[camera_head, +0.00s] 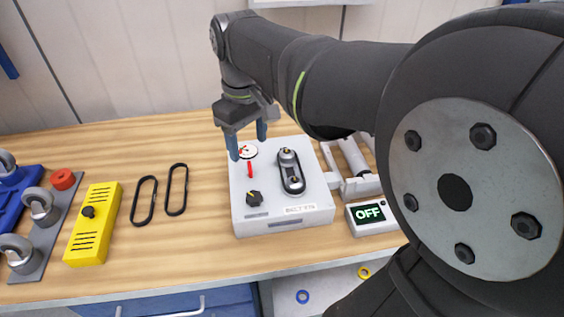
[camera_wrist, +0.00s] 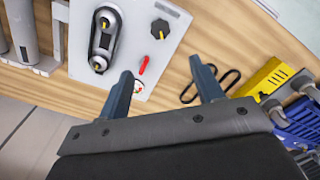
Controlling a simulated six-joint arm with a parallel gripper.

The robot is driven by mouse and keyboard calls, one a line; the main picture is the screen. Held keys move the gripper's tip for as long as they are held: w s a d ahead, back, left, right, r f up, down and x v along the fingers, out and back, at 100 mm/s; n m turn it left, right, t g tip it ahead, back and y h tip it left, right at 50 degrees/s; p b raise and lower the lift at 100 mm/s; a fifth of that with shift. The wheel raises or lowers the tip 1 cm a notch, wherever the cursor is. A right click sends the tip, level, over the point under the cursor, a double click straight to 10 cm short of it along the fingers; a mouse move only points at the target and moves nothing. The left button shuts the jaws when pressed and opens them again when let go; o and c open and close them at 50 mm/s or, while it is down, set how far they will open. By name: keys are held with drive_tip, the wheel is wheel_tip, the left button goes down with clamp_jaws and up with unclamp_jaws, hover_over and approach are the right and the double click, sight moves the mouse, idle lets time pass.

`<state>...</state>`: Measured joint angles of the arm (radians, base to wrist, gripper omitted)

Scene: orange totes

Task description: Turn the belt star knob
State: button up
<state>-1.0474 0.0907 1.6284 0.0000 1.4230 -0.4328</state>
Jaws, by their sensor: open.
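The black star knob (camera_head: 254,198) is on the front left of the top of a light grey box (camera_head: 310,217). It also shows in the wrist view (camera_wrist: 159,29), with a yellow mark at its centre. A red pointer (camera_head: 250,169) and a small round dial (camera_head: 248,151) lie behind it in the head view. A black belt (camera_head: 291,174) runs around two pulleys on the box's right side. My gripper (camera_head: 248,143) is open and empty above the box's back left, by the dial. In the wrist view its fingertips (camera_wrist: 162,72) are apart from the knob.
Two loose black belts (camera_head: 177,190) lie left of the box, beside a yellow block (camera_head: 92,224) with a black knob. A small display (camera_head: 370,214) reading OFF and a grey roller unit (camera_head: 350,167) stand to the right. Bare wood lies in front.

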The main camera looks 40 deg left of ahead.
sight(254, 196)
wheel_tip(254, 196, down, 17)
drive_tip(key=shift+r, duration=0.15)
idle(0.4)
drive_tip(key=c, duration=1)
